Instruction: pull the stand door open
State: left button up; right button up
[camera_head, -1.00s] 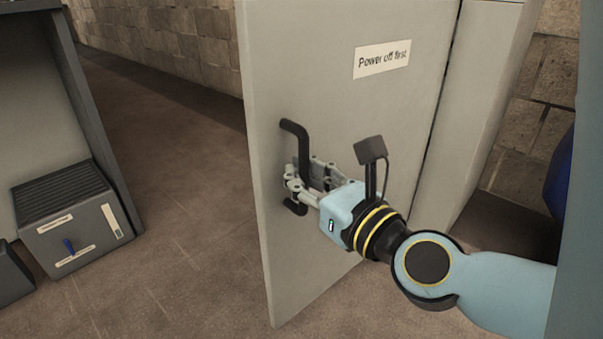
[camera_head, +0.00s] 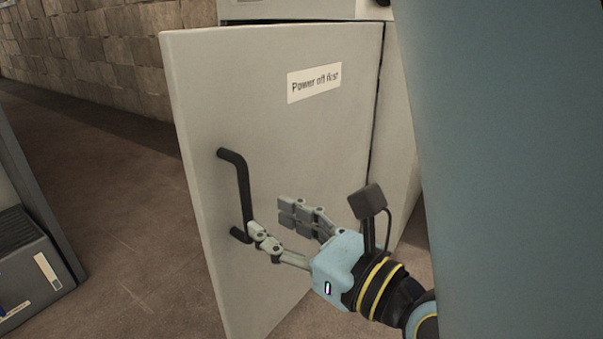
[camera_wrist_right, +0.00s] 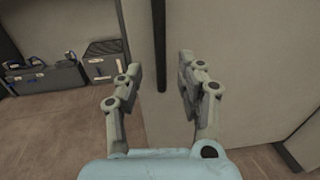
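The stand door (camera_head: 300,140) is a light grey panel with a "Power off first" label (camera_head: 315,84). It stands ajar, its free left edge swung out past the cabinet (camera_head: 300,9) behind it. The black bar handle (camera_head: 242,185) is upright near that edge. My right gripper (camera_head: 270,220) is open in front of the door, close to the handle's lower part. In the right wrist view, the handle (camera_wrist_right: 158,45) shows between the spread fingers (camera_wrist_right: 160,72), beyond them; I cannot tell whether one finger touches it. My left gripper is not in view.
A dark grey box (camera_head: 28,265) stands on the floor at the left, beside a dark frame edge (camera_head: 35,190). Floor between it and the door is clear (camera_head: 130,230). A stone block wall (camera_head: 120,55) runs behind.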

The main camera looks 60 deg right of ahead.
jog(key=s, duration=0.2)
jog(key=s+a, duration=0.1)
jog(key=s, duration=0.1)
jog(key=shift+s, duration=0.25)
